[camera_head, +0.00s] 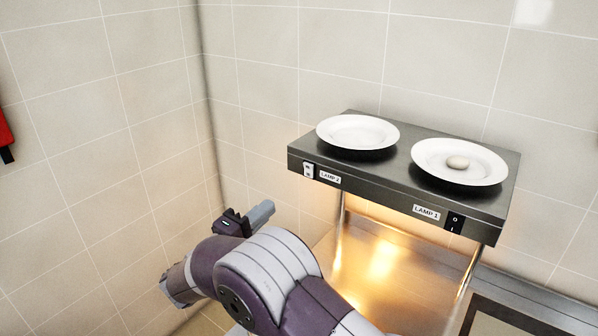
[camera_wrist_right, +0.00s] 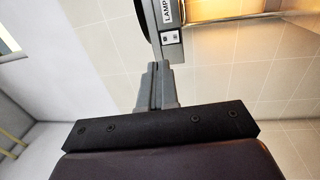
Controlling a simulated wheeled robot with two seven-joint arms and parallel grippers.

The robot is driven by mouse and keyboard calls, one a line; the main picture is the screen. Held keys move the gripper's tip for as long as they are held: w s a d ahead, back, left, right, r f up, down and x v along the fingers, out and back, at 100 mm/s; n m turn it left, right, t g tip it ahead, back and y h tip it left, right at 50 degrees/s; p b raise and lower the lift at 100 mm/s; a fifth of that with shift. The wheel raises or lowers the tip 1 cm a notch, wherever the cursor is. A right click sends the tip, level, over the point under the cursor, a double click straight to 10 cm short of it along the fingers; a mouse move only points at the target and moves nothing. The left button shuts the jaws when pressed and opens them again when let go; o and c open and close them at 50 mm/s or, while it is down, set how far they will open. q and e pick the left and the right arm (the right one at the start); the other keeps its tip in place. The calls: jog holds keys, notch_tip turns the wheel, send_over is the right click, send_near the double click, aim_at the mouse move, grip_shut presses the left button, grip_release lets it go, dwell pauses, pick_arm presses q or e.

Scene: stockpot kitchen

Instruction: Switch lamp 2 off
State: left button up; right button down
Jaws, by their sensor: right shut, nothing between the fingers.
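The heat-lamp shelf (camera_head: 390,182) has a LAMP 2 label (camera_head: 330,177) at its left front, with a small white switch (camera_head: 308,170) beside it. In the right wrist view this switch (camera_wrist_right: 171,37) shows just beyond my fingertips, under a partly cut-off LAMP label (camera_wrist_right: 167,12). My right gripper (camera_head: 268,209) is shut and empty, left of and lower than the switch, apart from it in the head view. Its shut fingers also show in the right wrist view (camera_wrist_right: 158,66). My left gripper is in neither view.
A LAMP 1 label (camera_head: 426,212) and black switch (camera_head: 455,222) sit at the shelf's right front. Two white plates, one empty (camera_head: 357,131) and one holding an egg-like object (camera_head: 458,162), stand on top. Warm light falls on the metal surface (camera_head: 400,270) below. Tiled walls meet behind.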

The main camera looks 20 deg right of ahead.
jog(key=p, duration=0.2)
send_near(308, 168)
jog(key=p+x, duration=0.2)
jog(key=x, duration=0.3)
jog(key=shift+w+d+r+p, duration=0.15)
jog(key=shift+d+p, duration=0.2)
jog(key=shift+w+d, duration=0.15)
jog(key=shift+d, duration=0.3)
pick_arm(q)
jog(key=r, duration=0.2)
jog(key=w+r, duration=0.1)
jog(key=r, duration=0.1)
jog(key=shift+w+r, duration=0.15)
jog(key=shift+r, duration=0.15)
pick_arm(e)
jog(key=shift+w, duration=0.15)
